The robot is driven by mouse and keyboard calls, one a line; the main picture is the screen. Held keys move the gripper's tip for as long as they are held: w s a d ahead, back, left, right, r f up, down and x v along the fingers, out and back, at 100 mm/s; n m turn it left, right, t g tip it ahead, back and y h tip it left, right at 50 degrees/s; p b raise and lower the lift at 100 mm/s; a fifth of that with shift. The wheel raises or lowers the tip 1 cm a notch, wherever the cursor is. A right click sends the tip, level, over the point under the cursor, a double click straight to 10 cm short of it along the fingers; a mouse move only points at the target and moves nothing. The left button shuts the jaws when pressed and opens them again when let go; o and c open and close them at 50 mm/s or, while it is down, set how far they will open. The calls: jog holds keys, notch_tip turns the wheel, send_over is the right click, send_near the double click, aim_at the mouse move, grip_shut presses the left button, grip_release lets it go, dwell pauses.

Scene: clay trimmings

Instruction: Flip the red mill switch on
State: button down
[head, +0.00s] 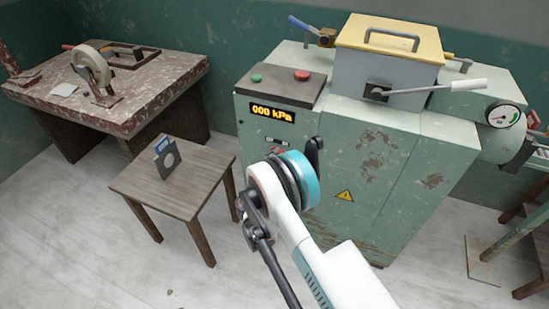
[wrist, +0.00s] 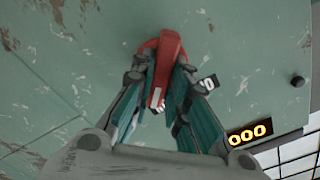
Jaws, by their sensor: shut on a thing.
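The red mill switch (wrist: 170,50) shows in the wrist view as a red lever on the worn green cabinet face. My gripper (wrist: 163,80) is shut on it, with a finger on each side of the lever. In the head view my arm covers the switch, and my fingertips are hidden behind the wrist at the cabinet front. The green mill cabinet (head: 400,185) carries a lit display (head: 273,113) reading 000 kPa.
A green button (head: 256,78) and a red button (head: 302,75) sit on the cabinet's dark top panel. A white lever (head: 440,87) and a gauge (head: 504,116) are at right. A small wooden table (head: 195,178) stands left of my arm. Bare floor lies front left.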

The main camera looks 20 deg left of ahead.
aim_at(278, 132)
jog(key=shift+f+m, duration=0.1)
jog(key=shift+m, duration=0.2)
jog(key=c, duration=1.6)
grip_release()
jog(key=shift+o, duration=0.2)
notch_tip(278, 132, up, 10)
jog(key=shift+r, duration=0.1)
